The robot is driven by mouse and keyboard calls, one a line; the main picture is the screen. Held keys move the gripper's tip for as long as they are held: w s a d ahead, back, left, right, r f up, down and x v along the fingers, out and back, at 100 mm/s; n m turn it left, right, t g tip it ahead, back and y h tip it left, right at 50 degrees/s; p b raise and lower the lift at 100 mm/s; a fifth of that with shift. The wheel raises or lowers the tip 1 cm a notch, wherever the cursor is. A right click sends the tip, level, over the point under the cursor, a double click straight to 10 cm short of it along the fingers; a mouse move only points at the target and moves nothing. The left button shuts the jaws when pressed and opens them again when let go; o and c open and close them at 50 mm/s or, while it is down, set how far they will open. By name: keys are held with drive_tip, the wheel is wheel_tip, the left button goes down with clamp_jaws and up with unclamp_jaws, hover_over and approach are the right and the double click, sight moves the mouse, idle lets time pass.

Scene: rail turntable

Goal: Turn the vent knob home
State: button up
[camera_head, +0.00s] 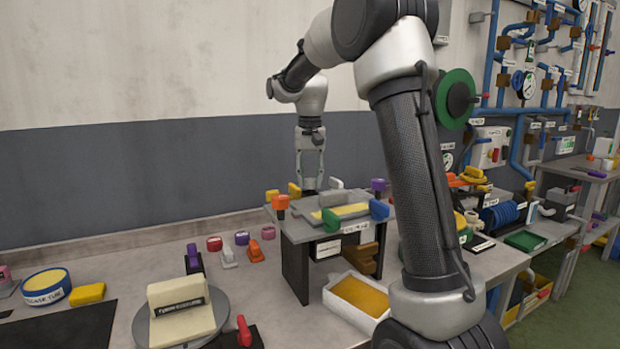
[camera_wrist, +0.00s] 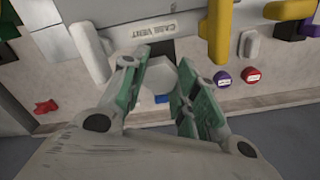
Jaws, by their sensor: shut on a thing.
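A pale grey, faceted vent knob (camera_wrist: 163,78) sits below the label "CASE VENT" (camera_wrist: 153,33) in the wrist view. My gripper (camera_wrist: 160,72) has one green-padded finger on each side of it and is shut on it. The fingers cover its sides, and I cannot tell its turn angle. In the head view my gripper (camera_head: 308,182) points down behind the raised grey case (camera_head: 312,225). The knob is hidden there.
A pale handle (camera_wrist: 85,52) and a yellow handle (camera_wrist: 216,32) flank the knob. Coloured knobs, such as an orange one (camera_head: 281,203), surround the case. A white tray (camera_head: 338,302) and a turntable (camera_head: 222,300) stand in front.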

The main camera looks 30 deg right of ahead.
sight(310, 179)
drive_tip(key=shift+r, duration=0.1)
drive_tip(key=o, duration=1)
wheel_tip(310, 179, up, 12)
drive_tip(key=shift+f, duration=0.1)
idle(0.4)
